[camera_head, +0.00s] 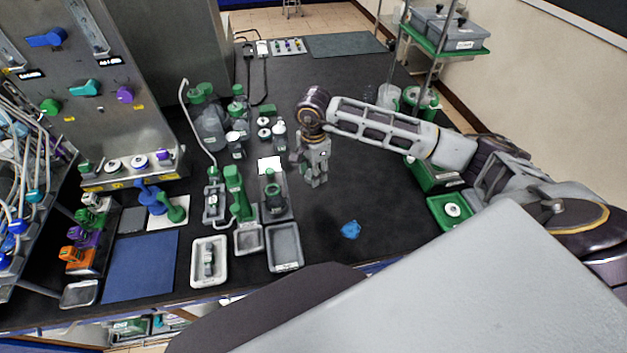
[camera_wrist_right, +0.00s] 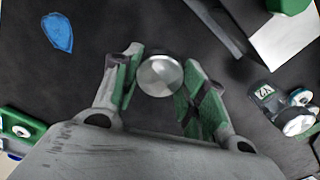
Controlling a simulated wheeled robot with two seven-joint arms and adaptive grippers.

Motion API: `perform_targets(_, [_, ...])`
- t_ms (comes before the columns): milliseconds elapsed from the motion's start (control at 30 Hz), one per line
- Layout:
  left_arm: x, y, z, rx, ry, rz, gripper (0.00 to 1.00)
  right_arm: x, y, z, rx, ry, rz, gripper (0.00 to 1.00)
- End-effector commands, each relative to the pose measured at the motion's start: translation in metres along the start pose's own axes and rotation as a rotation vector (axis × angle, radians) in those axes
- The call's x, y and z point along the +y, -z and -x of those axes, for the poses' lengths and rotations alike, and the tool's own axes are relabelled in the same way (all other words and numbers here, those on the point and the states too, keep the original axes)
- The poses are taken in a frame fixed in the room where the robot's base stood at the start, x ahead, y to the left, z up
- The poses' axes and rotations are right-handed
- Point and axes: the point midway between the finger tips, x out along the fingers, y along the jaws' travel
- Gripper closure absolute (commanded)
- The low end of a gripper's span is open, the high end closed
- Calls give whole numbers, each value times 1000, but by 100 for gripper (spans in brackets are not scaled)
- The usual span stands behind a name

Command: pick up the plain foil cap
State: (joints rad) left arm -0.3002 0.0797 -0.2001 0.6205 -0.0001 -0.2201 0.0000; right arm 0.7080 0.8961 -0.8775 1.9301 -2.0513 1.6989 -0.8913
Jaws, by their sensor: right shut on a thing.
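The plain foil cap (camera_wrist_right: 160,75) is a round, silvery disc in the right wrist view. It sits between the green-padded fingers of my right gripper (camera_wrist_right: 158,88), which is shut on it. In the head view my right gripper (camera_head: 316,180) hangs fingers down above the dark bench, right of the trays. The cap cannot be made out in the head view. My left gripper is not in view.
A blue crumpled piece (camera_head: 350,229) lies on the bench near the gripper; it also shows in the right wrist view (camera_wrist_right: 57,33). A grey tray (camera_head: 284,247) and a white tray (camera_head: 209,262) stand left of it. A green tray (camera_head: 451,211) is at the right. The bench around the blue piece is clear.

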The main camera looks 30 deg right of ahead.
Motion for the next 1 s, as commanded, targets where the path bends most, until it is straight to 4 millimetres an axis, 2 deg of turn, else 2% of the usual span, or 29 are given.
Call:
perform_targets(233, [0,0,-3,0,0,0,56,0,0,16,1,-1,-1,67])
perform_targets(800, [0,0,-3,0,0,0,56,0,0,18,1,-1,0,67])
perform_targets(1000, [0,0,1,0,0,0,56,-2,1,25,1,0,-1,67])
